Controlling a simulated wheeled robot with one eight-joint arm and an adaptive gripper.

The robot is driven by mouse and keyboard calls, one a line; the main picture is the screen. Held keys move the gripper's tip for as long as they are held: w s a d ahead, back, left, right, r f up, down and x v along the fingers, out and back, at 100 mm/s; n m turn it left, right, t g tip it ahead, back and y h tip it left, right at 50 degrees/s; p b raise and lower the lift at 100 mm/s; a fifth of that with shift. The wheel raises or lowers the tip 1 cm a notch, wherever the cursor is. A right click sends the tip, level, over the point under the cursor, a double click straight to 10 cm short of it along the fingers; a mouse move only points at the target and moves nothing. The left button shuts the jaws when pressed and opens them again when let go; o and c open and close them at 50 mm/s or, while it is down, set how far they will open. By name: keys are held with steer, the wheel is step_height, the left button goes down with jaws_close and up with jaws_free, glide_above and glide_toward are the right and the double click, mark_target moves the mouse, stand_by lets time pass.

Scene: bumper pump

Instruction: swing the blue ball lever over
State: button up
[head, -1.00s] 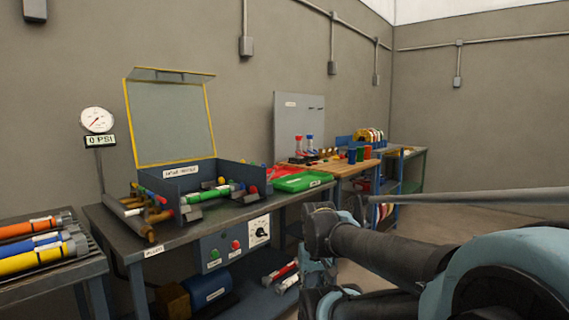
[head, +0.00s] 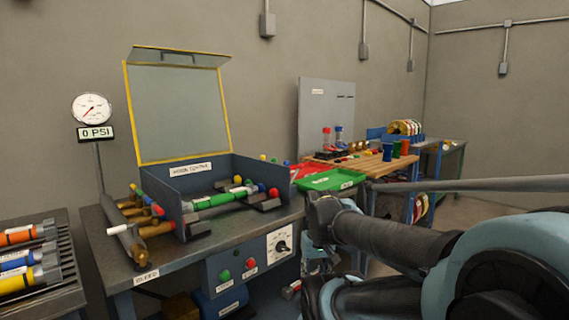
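The pump bench holds a blue-grey box (head: 181,208) with a raised, yellow-framed clear lid (head: 178,110). A green cylinder (head: 227,197) lies across its front. Small coloured balls stand around it: a blue ball (head: 261,187) beside a red ball (head: 273,193) at the cylinder's right end, and another blue ball (head: 286,162) behind the box. Which of these is the blue ball lever I cannot tell, and its lever arm is too small to make out. My dark arm links reach in from the right, in front of the bench's right end. My gripper's fingers do not show.
A gauge (head: 92,108) over a "0 PSI" display stands at the left. A rack of coloured cylinders (head: 28,258) is at the lower left. The bench front has green and red buttons and a dial (head: 281,243). Green (head: 332,180) and red trays lie to the right, before a wooden table.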

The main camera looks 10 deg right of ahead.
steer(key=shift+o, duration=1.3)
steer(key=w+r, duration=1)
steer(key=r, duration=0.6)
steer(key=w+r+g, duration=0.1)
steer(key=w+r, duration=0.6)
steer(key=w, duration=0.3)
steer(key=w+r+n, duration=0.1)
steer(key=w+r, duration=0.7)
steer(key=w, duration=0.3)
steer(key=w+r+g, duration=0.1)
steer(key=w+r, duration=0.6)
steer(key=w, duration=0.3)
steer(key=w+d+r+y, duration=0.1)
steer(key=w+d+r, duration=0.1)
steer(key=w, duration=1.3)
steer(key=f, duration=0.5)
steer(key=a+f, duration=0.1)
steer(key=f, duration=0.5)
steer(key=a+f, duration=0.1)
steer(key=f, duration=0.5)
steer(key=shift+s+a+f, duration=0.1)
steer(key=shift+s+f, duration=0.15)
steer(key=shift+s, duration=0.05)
